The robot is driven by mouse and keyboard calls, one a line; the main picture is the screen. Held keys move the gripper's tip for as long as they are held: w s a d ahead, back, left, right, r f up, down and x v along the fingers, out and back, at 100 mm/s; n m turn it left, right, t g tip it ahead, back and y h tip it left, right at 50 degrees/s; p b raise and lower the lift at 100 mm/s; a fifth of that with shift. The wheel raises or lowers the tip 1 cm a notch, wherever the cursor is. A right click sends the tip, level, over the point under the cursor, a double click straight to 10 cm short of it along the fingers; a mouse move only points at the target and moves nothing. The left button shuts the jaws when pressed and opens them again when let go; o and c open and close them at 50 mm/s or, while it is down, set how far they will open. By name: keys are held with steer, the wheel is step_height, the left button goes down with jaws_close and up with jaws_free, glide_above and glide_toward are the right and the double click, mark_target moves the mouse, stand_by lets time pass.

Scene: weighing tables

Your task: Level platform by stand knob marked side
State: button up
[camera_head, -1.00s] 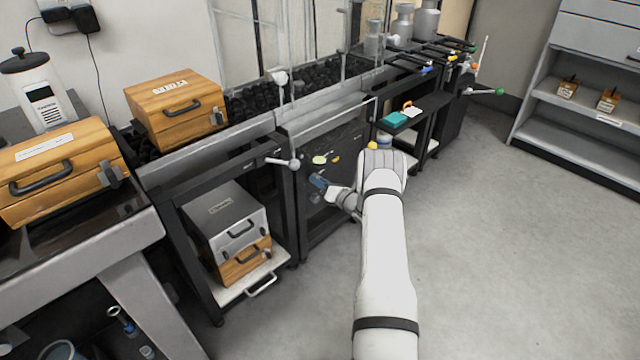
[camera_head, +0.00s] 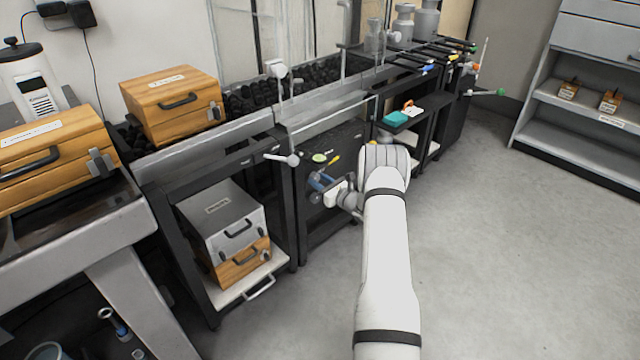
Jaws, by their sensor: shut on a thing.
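My gripper (camera_head: 326,191) is at the dark front panel (camera_head: 345,145) of the stand in the middle of the view. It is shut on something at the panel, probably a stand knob. The gripper hides the held thing, and its marking cannot be made out. A green-yellow round mark (camera_head: 319,158) and a small yellow mark (camera_head: 335,160) show on the panel just above the gripper. The platform cannot be clearly told from the glass and metal frame above the stand. A lever with a pale ball end (camera_head: 292,160) sticks out left of the panel.
Wooden cases (camera_head: 171,104) stand on the bench at left. A grey metal case (camera_head: 222,217) sits on a lower shelf left of the panel. A teal item (camera_head: 396,118) lies on a shelf to the right. The grey floor (camera_head: 500,240) at right is clear.

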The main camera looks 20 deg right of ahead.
stand_by(0.4)
steer(key=o, duration=1)
steer(key=p+v, duration=0.2)
steer(key=v, duration=0.6)
